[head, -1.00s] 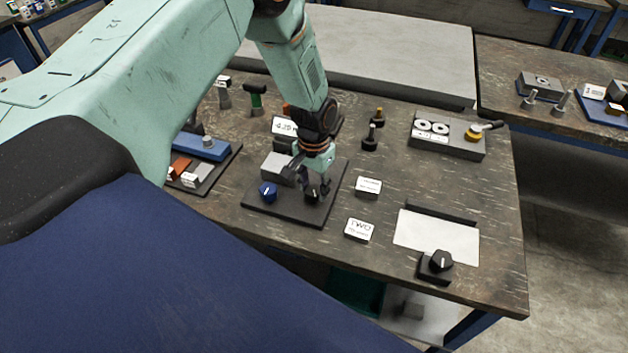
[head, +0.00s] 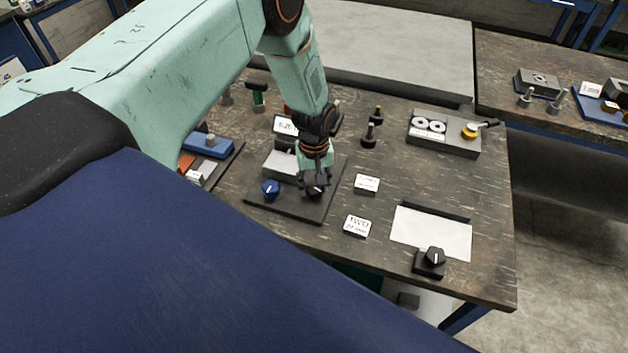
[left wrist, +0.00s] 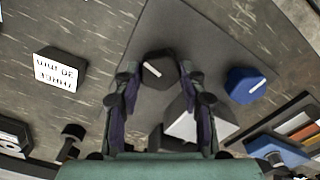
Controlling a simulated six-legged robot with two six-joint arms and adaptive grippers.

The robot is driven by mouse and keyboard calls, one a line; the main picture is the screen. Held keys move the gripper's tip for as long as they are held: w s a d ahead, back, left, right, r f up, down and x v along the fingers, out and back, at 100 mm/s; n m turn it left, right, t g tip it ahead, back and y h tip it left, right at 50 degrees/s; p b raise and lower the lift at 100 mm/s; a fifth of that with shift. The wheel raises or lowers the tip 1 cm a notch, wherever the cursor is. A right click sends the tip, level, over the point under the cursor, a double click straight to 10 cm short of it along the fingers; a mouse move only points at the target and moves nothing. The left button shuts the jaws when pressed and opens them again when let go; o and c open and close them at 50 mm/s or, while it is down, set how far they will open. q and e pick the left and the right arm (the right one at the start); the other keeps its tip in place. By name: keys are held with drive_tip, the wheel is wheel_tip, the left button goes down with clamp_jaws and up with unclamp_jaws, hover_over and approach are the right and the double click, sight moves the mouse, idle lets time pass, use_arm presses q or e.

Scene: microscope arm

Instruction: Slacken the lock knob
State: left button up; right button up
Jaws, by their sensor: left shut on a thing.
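A black knob with a white line (head: 316,192) stands on a dark base plate (head: 290,212). It also shows between my fingertips in the left wrist view (left wrist: 158,69). My left gripper (head: 315,185) points down over this knob and is shut on it, one finger on each side; the gripper also shows in the left wrist view (left wrist: 157,78). A blue knob with a white line (head: 270,190) is beside it on the same plate, clear of the fingers. I cannot read a label naming either one as the lock knob. My right gripper is not in view.
A pale block (head: 281,163) and a small display (head: 286,125) are behind the knobs. Two white label blocks (head: 367,184) (head: 357,226) stand right of the plate. Another black knob (head: 434,257) stands by a white sheet (head: 431,232) at front right.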

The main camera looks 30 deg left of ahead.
sight(314, 188)
use_arm(q)
drive_tip(key=shift+s+d+f+n, duration=0.1)
drive_tip(key=shift+s+f+n, duration=0.15)
drive_tip(key=shift+n, duration=0.25)
drive_tip(key=o, duration=1.1)
drive_tip(key=shift+w+r, duration=0.15)
drive_tip(key=shift+o, duration=0.2)
drive_tip(key=shift+r, duration=0.15)
drive_tip(key=shift+w+r, duration=0.1)
drive_tip(key=shift+r, duration=0.2)
wheel_tip(314, 188, up, 11)
